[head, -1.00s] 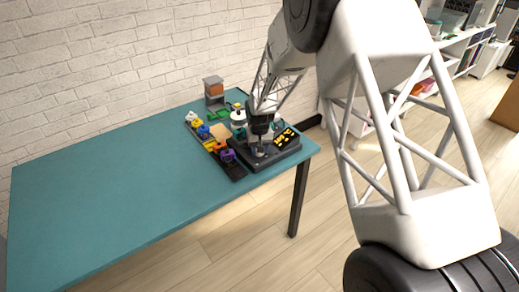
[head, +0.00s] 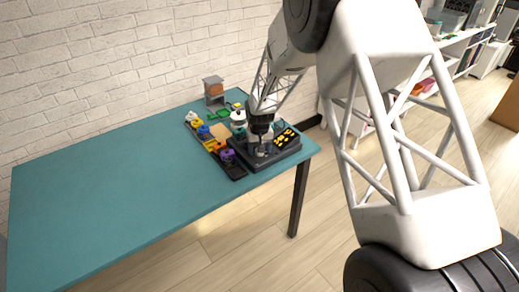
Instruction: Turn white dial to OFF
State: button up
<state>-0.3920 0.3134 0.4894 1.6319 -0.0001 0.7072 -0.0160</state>
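A dark panel (head: 277,158) with yellow markings (head: 285,138) lies at the right end of the teal table. My gripper (head: 261,149) points down over the panel's left part, left of the yellow markings. Something pale and small shows around the fingertips, but I cannot tell whether it is the white dial. The gripper and distance hide the dial's setting and any OFF mark. I cannot tell whether the fingers are open or shut, or touching anything. A white-topped round object (head: 238,116) stands just behind the gripper.
A dark tray (head: 236,173) with yellow, blue, orange and purple pieces lies left of the panel. A grey and orange device (head: 213,89) and a green item (head: 219,114) stand behind. The teal table (head: 110,190) is clear on the left.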

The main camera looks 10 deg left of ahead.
jog(key=shift+r, duration=3.9)
jog(key=shift+d, duration=0.1)
jog(key=shift+s+d+r, duration=0.1)
jog(key=shift+d+r, duration=0.05)
jog(key=shift+r, duration=0.2)
jog(key=s+d+r+m+t, duration=0.1)
jog(key=s+d+r+m, duration=0.1)
jog(key=s+d+r, duration=1.7)
jog(key=s+d+r+m, duration=0.1)
jog(key=s+d, duration=0.3)
jog(key=s, duration=0.5)
jog(key=s+d+r+m+t, duration=0.1)
jog(key=s+d, duration=0.3)
jog(key=s, duration=0.5)
jog(key=s+d+r, duration=0.2)
jog(key=s+d, duration=0.2)
jog(key=s, duration=0.5)
jog(key=shift+s+d+m+t, duration=0.2)
jog(key=shift+m+t, duration=0.1)
jog(key=shift+m, duration=0.1)
